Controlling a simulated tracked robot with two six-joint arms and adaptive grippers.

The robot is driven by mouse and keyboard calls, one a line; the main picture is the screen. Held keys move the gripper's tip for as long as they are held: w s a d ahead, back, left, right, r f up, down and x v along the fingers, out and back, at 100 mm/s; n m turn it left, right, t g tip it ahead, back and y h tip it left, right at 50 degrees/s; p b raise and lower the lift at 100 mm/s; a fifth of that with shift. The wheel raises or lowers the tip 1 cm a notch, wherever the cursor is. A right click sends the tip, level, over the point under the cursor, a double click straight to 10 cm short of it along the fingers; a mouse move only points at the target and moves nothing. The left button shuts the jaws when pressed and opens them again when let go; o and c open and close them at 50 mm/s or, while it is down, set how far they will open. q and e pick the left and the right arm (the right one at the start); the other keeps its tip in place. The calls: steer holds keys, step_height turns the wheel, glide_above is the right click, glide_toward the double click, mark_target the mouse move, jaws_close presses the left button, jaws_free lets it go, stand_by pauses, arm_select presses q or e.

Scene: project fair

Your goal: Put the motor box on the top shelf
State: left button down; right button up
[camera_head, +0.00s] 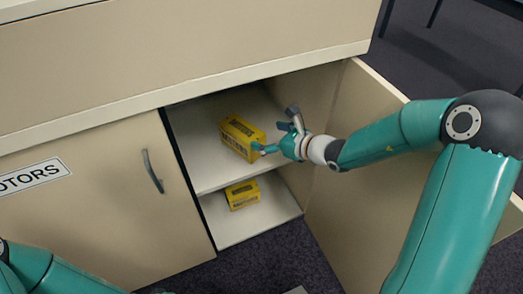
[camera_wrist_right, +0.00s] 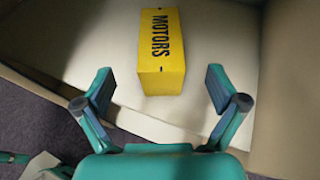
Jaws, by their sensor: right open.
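A yellow motor box (camera_head: 240,138) rests on the upper shelf (camera_head: 190,150) of the open cabinet. In the right wrist view this yellow box (camera_wrist_right: 162,55) bears the black word MOTORS and stands ahead of the fingers, between their lines. My right gripper (camera_head: 277,130) is open and empty, close to the right side of the box. In the right wrist view the gripper (camera_wrist_right: 160,82) has its fingers spread wider than the box, with a gap on each side. Only part of my left arm shows at the bottom left; its gripper is out of sight.
A second yellow box (camera_head: 242,195) sits on the lower shelf (camera_head: 272,214). The right cabinet door (camera_head: 350,190) stands open beside my right arm. The left door (camera_head: 110,200) is shut and has a handle (camera_head: 152,171). The countertop edge (camera_head: 215,80) overhangs the opening.

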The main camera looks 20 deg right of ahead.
steer(key=s+a+f+n+g, duration=0.3)
steer(key=s+f+n+g, duration=0.1)
steer(key=s+f+n, duration=0.4)
steer(key=s+a+f+n+g+h, duration=0.1)
steer(key=s+a+f+n+g, duration=0.2)
steer(key=s+f+n, duration=0.6)
steer(key=s+a+f+n+g, duration=0.4)
steer(key=s+a+f+n, duration=0.1)
steer(key=s+f+n, duration=0.4)
steer(key=shift+a+f+n+g, duration=0.15)
steer(key=shift+f+n+g, duration=0.15)
steer(key=shift+f+n, duration=1)
steer(key=shift+r+n, duration=0.3)
